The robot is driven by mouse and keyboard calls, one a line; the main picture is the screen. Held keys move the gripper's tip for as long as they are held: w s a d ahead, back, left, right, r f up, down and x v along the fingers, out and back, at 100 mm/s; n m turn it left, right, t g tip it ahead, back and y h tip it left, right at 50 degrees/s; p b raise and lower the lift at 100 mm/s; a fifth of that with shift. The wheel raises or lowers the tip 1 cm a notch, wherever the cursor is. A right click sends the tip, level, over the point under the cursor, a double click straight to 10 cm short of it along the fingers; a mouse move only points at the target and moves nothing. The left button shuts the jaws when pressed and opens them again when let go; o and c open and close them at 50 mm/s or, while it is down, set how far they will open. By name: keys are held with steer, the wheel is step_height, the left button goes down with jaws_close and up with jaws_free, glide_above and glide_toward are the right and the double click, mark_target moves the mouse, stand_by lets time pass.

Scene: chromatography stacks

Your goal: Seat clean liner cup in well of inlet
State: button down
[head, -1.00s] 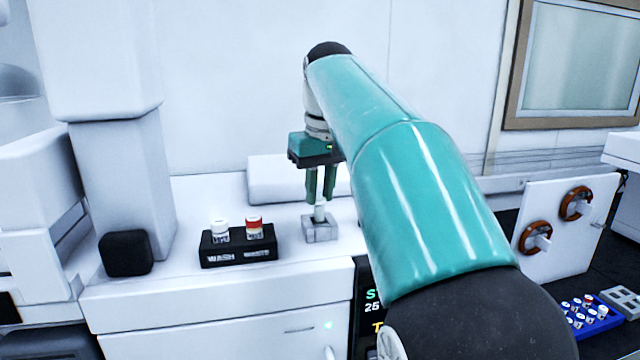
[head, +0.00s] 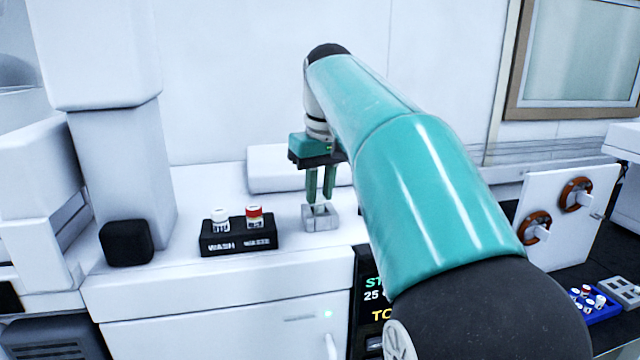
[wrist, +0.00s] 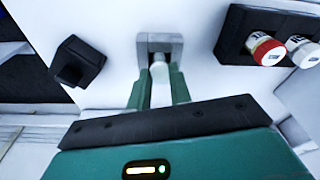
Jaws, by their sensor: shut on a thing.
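The inlet (head: 320,221) is a small grey block with a well, standing on the white instrument top; it also shows in the wrist view (wrist: 159,43). My gripper (head: 320,199) points down just above it. Its green fingers are shut on the pale liner cup, which shows as a white rounded piece between the fingertips in the wrist view (wrist: 159,72). In the head view the cup is mostly hidden by the fingers, its lower part at or in the block. I cannot tell how deep it sits in the well.
A black rack (head: 239,239) marked WASH and WASTE holds a white-capped and a red-capped vial left of the inlet. A black block (head: 127,243) stands farther left. A raised white panel (head: 275,169) lies behind. A blue vial tray (head: 603,309) is far right.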

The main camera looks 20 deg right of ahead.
steer(key=c, duration=0.8)
jaws_free()
steer(key=shift+r, duration=3.45)
